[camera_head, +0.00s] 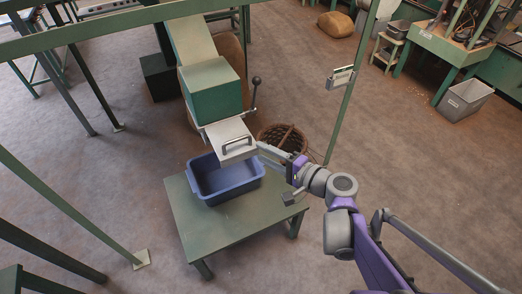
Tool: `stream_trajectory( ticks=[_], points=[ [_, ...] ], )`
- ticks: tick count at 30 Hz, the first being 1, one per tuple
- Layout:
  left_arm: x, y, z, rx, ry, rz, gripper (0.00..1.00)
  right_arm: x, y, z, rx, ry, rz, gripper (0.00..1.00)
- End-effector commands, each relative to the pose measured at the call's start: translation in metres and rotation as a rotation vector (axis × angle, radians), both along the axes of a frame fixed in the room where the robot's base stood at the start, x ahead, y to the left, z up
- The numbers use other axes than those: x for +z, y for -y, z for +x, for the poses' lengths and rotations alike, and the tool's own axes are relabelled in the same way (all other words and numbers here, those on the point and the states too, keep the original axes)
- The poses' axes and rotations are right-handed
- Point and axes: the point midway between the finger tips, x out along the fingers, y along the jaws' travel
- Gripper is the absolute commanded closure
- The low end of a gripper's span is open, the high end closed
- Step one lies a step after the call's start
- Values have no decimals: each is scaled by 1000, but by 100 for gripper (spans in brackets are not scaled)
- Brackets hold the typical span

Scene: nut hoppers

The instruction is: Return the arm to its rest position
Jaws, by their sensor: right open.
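My right arm (342,188), purple and grey, reaches in from the lower right. Its gripper (265,152) is open beside the right end of a white hopper gate (233,151) with a dark handle. Whether the fingers touch the gate cannot be told. The gate sits at the foot of a green hopper (212,92). A blue tub (227,196) stands below the gate on a green table (190,228); its visible inside looks empty. My left gripper is not in view.
A lever with a black knob (257,80) sticks up at the hopper's right. A wicker basket (283,133) stands on the floor behind my gripper. A green post (347,100) carries a small box (341,77). Floor at right is clear up to a grey bin (465,99).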

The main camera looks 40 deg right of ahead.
Motion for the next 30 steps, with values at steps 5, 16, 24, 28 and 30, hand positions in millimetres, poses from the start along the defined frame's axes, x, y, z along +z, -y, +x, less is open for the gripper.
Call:
stream_trajectory(
  ticks=[5,16,24,28,30],
  points=[
    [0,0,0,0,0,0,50,0,0,0,0,0,0,55],
    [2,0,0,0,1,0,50,-4,-12,2,32,-31,-27,55],
    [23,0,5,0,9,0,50,-45,-112,-15,371,-331,-408,55],
    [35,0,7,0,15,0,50,-59,-144,-42,567,-458,-699,55],
    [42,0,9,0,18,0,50,-62,-152,-57,661,-505,-862,55]
  ],
)
